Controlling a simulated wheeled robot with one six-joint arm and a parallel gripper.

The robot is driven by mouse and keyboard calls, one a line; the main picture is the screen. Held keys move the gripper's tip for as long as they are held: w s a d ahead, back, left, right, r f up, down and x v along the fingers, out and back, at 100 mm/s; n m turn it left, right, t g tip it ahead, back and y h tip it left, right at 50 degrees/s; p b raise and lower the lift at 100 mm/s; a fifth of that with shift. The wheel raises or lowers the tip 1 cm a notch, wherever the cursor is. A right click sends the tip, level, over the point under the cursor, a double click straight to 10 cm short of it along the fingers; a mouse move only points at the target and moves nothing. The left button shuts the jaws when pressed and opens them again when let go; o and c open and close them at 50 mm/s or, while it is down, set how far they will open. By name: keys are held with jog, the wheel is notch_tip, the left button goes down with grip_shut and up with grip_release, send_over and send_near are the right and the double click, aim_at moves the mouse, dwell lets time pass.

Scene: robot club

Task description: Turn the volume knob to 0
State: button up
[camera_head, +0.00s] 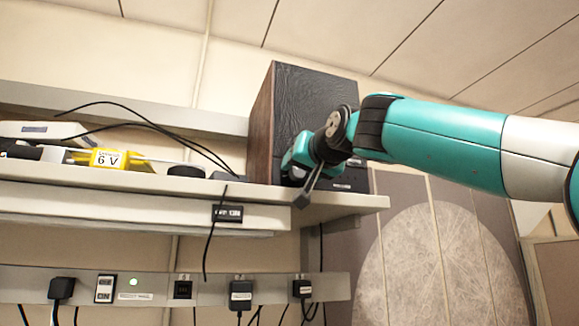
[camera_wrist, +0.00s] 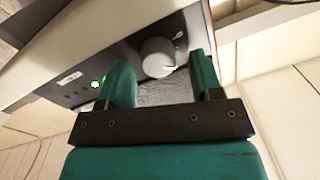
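A dark-fronted speaker (camera_head: 310,95) with wooden sides stands on the shelf. In the wrist view its front panel (camera_wrist: 75,85) carries a round light-grey volume knob (camera_wrist: 156,55) with a pale mark on its lower right. My gripper (camera_wrist: 160,62) is open, with one finger on each side of the knob in the picture. Gaps show between both fingers and the knob. I cannot tell whether the fingertips reach past its face. In the head view my gripper (camera_head: 304,170) is at the lower front of the speaker, and the knob is hidden.
A lit green light (camera_wrist: 96,84) and a small switch (camera_wrist: 178,36) flank the knob. The shelf (camera_head: 130,210) holds a yellow 9 V item (camera_head: 107,158) and loose black cables left of the speaker. A power strip (camera_head: 150,283) with plugs runs below.

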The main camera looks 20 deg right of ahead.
jog(key=shift+f, duration=0.1)
jog(key=s+d+b, duration=0.1)
jog(key=s+b, duration=0.3)
jog(key=s, duration=1.3)
jog(key=shift+s, duration=0.15)
